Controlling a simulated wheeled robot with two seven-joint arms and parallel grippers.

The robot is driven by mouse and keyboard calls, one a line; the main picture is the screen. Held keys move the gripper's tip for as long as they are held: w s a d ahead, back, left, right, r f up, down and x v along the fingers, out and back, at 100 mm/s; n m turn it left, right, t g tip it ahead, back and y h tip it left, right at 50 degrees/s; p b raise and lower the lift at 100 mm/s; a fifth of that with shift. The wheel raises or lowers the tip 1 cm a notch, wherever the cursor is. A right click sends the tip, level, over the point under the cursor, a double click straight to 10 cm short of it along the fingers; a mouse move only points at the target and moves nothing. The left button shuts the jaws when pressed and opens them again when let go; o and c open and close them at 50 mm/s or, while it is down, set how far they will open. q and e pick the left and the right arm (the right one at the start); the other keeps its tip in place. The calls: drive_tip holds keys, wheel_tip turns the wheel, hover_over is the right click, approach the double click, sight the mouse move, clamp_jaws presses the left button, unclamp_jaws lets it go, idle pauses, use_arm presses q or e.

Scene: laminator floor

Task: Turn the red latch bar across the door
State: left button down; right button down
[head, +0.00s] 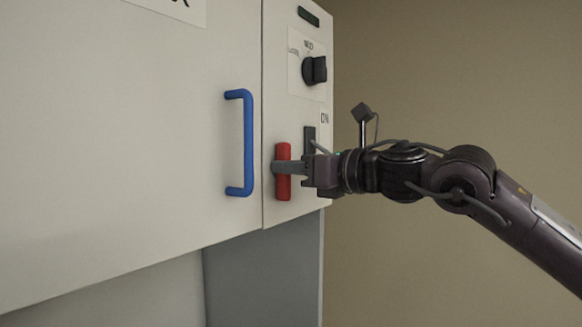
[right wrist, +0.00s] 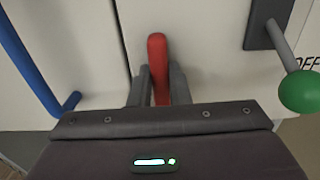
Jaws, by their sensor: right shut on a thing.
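The red latch bar (head: 283,185) stands upright on the narrow panel, just right of the door seam, and does not cross the door (head: 130,150). My right gripper (head: 284,167) reaches in from the right and is shut on the bar at about its middle. In the right wrist view, the red latch bar (right wrist: 157,50) sits between the two fingers (right wrist: 160,88), its far end sticking out beyond them. The rest of the bar is hidden by the gripper body there. My left gripper is in neither view.
A blue door handle (head: 248,145) stands left of the bar. Above are a black knob (head: 314,70) and a dark plate (head: 309,138). In the right wrist view, a lever with a green ball (right wrist: 300,92) sits close on the right. Open space lies right of the cabinet.

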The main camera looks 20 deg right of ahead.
drive_tip(key=shift+f+m, duration=0.1)
drive_tip(key=shift+m, duration=0.2)
drive_tip(key=m, duration=0.5)
drive_tip(key=m+b, duration=0.1)
drive_tip(key=m, duration=0.5)
drive_tip(key=d+m, duration=0.1)
drive_tip(key=m, duration=0.5)
drive_tip(key=shift+w+f, duration=0.3)
drive_tip(key=shift+f, duration=0.1)
drive_tip(key=shift+a+m, duration=0.1)
drive_tip(key=shift+m, duration=0.2)
drive_tip(key=c, duration=1.4)
unclamp_jaws()
drive_tip(key=shift+o, duration=0.2)
drive_tip(key=shift+s, duration=0.1)
